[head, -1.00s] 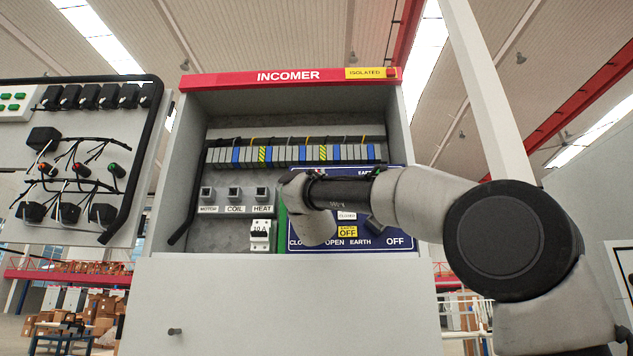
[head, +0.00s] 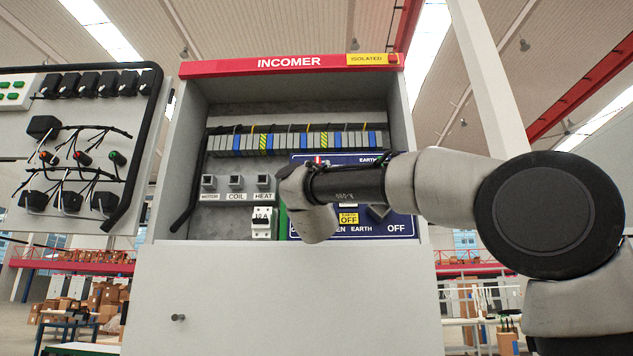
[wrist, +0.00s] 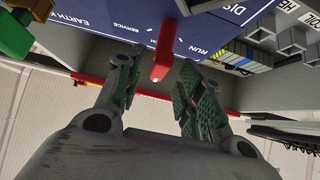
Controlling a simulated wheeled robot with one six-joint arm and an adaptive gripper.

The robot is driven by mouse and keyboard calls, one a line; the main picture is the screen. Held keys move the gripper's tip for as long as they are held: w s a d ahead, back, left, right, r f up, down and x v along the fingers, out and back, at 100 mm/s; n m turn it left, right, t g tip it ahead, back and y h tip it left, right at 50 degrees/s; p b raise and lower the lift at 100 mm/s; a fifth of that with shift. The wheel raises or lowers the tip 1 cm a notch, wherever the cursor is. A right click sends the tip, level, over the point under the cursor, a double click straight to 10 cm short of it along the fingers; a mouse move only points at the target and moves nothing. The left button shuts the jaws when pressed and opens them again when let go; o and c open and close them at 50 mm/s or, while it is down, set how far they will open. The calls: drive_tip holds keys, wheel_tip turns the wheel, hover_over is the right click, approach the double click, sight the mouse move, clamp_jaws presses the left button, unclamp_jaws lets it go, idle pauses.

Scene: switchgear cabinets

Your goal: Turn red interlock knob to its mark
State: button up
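The red knob (wrist: 164,52) is a narrow bar with a pale tip on the blue panel (wrist: 95,15), between the words SERVICE and RUN in the wrist view. Its pale end points down in that picture. My gripper (wrist: 157,76) is open, one finger on each side of the knob's lower end. I see gaps on both sides; whether the fingers reach its depth I cannot tell. In the head view a small red and white part, likely this knob (head: 318,160), shows just above my wrist on the blue panel (head: 405,222). My fingers are hidden there.
The INCOMER cabinet (head: 290,64) is open, with terminal blocks (head: 290,143) above. The MOTOR, COIL and HEAT switches (head: 236,181) and a breaker (head: 264,222) sit left of my wrist. The wired door (head: 80,150) is at left.

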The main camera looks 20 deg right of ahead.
drive_tip(key=v, duration=0.8)
drive_tip(key=shift+f, duration=0.1)
